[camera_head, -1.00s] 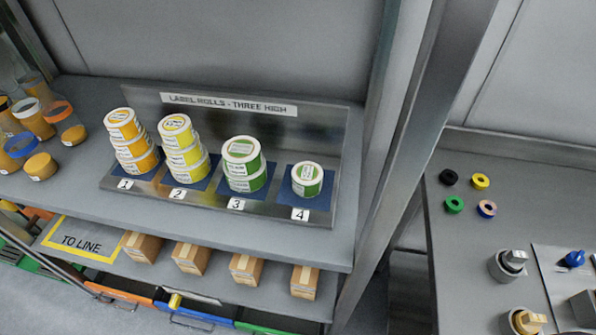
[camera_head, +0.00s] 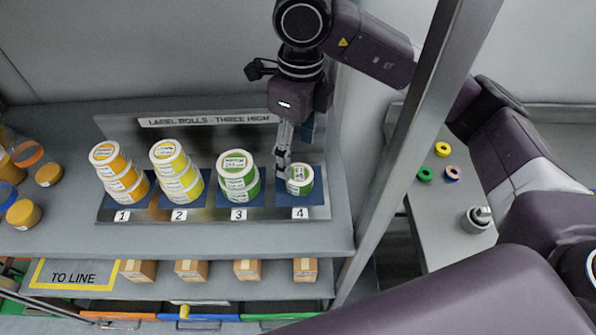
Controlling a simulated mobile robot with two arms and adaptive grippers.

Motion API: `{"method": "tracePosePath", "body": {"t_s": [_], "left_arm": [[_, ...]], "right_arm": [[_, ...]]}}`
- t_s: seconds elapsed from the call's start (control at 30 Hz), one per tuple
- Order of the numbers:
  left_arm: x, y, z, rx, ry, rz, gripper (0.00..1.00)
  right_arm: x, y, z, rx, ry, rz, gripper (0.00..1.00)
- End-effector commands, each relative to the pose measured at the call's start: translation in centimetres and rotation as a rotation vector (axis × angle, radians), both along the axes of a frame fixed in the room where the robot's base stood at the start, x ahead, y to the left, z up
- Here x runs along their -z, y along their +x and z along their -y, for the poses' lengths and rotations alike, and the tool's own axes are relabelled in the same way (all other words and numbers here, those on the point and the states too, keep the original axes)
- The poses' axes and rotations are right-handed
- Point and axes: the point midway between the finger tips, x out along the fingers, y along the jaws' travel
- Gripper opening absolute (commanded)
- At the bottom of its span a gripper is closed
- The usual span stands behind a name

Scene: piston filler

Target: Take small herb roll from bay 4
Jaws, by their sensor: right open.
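The small herb roll (camera_head: 300,180) is a single green and white roll on the blue pad of bay 4, above the number 4 label. My right gripper (camera_head: 284,160) reaches down from above at the roll's upper left, with its fingers open. The fingers overlap the roll's left edge in the picture; I cannot tell whether they touch it. The label rack (camera_head: 205,122) holds the four bays. My left gripper is not in view.
Stacks of orange rolls (camera_head: 118,172), yellow rolls (camera_head: 176,172) and green rolls (camera_head: 238,175) stand in bays 1 to 3. The green stack is close to my gripper's left. A grey post (camera_head: 408,130) rises right of the shelf. Cardboard boxes (camera_head: 190,270) sit below.

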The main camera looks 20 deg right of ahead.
Motion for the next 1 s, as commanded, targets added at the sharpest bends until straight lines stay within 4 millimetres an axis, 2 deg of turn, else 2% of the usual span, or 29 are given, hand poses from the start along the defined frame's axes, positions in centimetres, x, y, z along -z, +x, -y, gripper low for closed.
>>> {"method": "tracePosePath", "body": {"t_s": [0.27, 0.47, 0.7, 1.0], "left_arm": [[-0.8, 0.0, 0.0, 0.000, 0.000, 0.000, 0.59], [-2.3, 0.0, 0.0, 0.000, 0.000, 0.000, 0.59], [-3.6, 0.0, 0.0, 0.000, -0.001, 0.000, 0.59], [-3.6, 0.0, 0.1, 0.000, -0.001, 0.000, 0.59]], "right_arm": [[2.8, -0.4, 0.5, -0.012, -0.039, -0.009, 0.63], [4.6, -0.3, 0.4, -0.010, -0.039, -0.011, 0.63], [7.8, -0.2, 0.4, -0.010, -0.038, -0.009, 0.63], [8.4, -0.1, 0.3, -0.011, -0.036, -0.005, 0.62]]}}
